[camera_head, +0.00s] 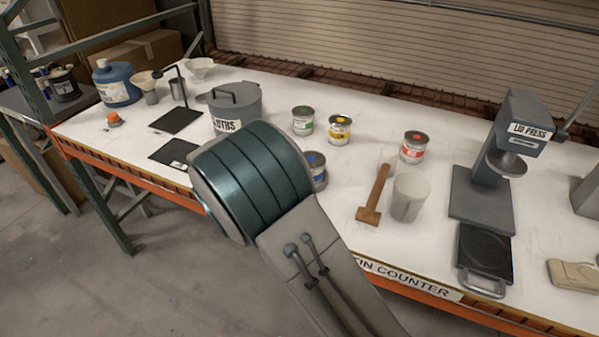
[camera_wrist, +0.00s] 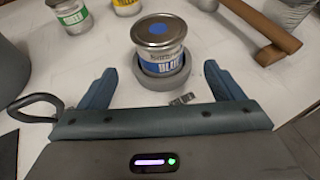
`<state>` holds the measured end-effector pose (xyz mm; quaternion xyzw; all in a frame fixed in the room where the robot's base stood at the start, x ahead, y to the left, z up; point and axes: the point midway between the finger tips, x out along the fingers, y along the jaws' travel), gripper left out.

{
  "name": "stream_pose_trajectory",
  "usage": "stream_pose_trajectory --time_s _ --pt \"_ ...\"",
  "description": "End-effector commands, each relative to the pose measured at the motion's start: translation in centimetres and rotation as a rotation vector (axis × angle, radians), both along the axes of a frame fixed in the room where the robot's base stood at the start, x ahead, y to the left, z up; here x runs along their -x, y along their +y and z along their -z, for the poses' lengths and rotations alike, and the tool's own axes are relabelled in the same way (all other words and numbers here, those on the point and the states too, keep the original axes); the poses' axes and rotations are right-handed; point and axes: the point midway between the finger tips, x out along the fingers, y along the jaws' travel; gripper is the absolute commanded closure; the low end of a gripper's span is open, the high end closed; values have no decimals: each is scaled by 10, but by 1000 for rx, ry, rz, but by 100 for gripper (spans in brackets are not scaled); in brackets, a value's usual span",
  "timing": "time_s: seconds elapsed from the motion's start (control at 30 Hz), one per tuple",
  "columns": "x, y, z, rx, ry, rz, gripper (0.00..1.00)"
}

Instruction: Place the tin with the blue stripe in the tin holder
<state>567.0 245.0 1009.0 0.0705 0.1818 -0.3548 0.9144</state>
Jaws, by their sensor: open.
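The tin with the blue stripe (camera_wrist: 160,52) has a blue dot on its lid and a blue label band. It stands upright with its base inside a low grey ring, the tin holder (camera_wrist: 167,82). In the head view the tin (camera_head: 317,165) is partly hidden behind my arm. My gripper (camera_wrist: 160,72) is open, with one finger on each side of the tin and holder and visible gaps on both sides. The fingers do not touch the tin. In the head view my arm hides the gripper.
Green (camera_head: 303,120), yellow (camera_head: 340,129) and red (camera_head: 414,146) tins stand behind. A mallet (camera_head: 375,192) and a pale cup (camera_head: 409,197) are to the right. A grey pot (camera_head: 236,103) is close on the left, and a lid press (camera_head: 490,160) stands farther right.

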Motion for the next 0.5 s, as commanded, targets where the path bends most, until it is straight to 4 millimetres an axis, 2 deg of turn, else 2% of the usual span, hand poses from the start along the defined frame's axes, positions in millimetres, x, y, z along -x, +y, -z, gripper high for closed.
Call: stream_pose_trajectory --time_s 0.13,0.33,0.43,0.5 --pt "11 10 -6 -1 -1 0 13" --pt "14 12 -8 0 0 1 13" --pt "14 4 -11 -24 0 25 13" --pt "16 -12 -15 -73 2 76 13"
